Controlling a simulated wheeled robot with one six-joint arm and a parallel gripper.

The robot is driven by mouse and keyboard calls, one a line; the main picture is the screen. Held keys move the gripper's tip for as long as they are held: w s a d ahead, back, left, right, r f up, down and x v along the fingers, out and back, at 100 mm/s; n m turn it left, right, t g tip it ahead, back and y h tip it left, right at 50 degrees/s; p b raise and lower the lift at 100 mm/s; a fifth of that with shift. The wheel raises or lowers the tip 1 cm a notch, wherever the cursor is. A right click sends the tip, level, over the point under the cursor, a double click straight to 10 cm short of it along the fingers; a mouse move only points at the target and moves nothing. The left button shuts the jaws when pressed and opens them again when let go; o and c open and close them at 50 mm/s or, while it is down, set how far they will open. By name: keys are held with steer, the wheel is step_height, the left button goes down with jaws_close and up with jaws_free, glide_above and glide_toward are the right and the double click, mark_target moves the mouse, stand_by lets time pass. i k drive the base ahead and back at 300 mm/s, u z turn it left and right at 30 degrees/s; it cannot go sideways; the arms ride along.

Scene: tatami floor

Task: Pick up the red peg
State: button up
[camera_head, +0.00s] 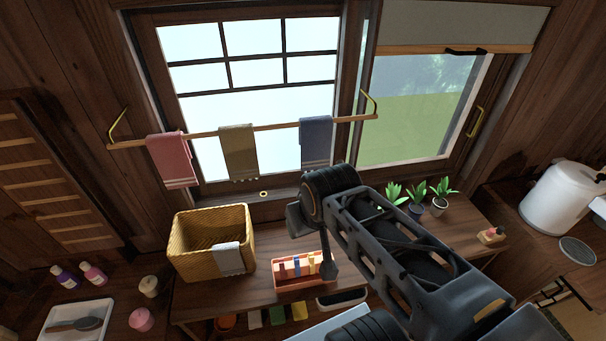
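A small salmon-red tray (302,283) stands on the wooden counter below the window and holds several small upright pegs in a row. A reddish peg (281,269) appears at the left end of the row; blue and yellowish ones stand to its right. They are small, so exact colours are hard to tell. My gripper (328,268) reaches down from the dark arm at the right end of the tray and hides part of that end. I cannot tell whether it touches a peg or how far its fingers are apart.
A wicker basket (196,267) with a pale cloth stands left of the tray. Potted plants (416,208) stand behind my arm. A rail (270,127) with three towels hangs above. Counter right of my arm is fairly clear.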

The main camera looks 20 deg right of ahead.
mark_target(282, 260)
steer(key=k, duration=0.5)
steer(key=z, duration=3)
steer(key=k, duration=1.95)
steer(key=u, duration=1.8)
steer(key=i, duration=0.5)
